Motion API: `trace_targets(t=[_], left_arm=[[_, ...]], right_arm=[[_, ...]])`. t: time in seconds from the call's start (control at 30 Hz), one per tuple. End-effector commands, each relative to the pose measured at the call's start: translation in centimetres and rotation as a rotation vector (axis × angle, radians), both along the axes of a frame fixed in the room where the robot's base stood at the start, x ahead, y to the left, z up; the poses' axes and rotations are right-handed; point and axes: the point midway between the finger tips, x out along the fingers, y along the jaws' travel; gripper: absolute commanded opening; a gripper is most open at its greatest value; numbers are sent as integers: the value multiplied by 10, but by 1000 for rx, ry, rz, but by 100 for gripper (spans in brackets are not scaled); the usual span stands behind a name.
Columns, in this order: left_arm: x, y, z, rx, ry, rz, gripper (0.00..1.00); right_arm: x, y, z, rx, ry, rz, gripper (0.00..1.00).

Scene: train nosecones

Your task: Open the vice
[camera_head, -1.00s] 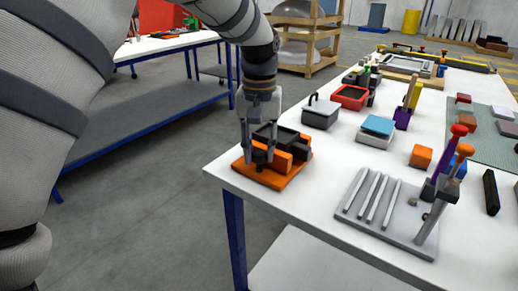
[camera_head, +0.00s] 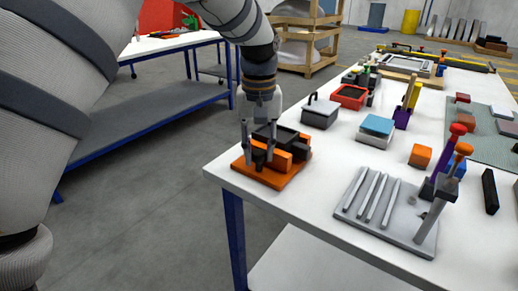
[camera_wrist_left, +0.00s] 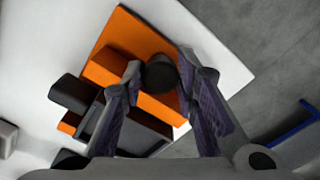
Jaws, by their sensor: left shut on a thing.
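The vice (camera_head: 262,177) has an orange base and orange and black blocks, and sits at the near left corner of the white table. It also shows in the left wrist view (camera_wrist_left: 128,38). My left gripper (camera_head: 259,150) points down over it. In the left wrist view its two fingers (camera_wrist_left: 160,82) are on either side of a round black knob (camera_wrist_left: 161,74) of the vice and shut on it. The fingers and wrist hide part of the vice. My right gripper is not in view.
Right of the vice on the white table (camera_head: 318,185) are a grey lidded box (camera_head: 321,115), a red tray (camera_head: 350,96), an orange cube (camera_head: 421,156) and a grey plate with rods and upright clamps (camera_head: 385,212). The table edge is close beside the vice.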

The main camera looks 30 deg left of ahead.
Motion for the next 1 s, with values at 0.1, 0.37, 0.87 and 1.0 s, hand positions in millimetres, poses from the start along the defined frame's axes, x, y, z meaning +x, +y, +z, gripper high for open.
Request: trace_targets(t=[0.1,0.37,0.87,1.0], left_arm=[[2,2,0,4,-7,3,0],[2,2,1,5,-9,2,0],[3,3,1,5,-12,2,0],[3,3,1,5,-12,2,41]], right_arm=[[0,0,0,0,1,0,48],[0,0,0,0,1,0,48],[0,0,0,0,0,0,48],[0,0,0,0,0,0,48]])
